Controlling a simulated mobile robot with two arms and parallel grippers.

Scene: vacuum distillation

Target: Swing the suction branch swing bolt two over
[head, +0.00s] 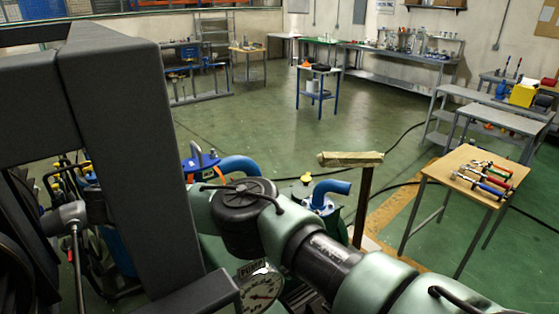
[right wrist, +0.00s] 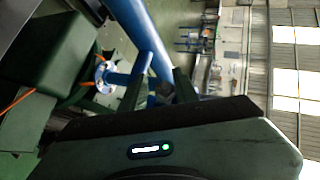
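A small dark piece lies between the fingers, too dim to name. I cannot make out swing bolt two. In the head view my right arm reaches in from the lower right, its gripper hidden. My left gripper does not show clearly.
A large dark grey frame (head: 125,150) blocks much of the left. Blue pipework (head: 240,166) and a blue elbow (head: 330,188) stand just beyond my arm. A round gauge (head: 262,290) is below it. A wooden-topped tool table (head: 455,170) stands right.

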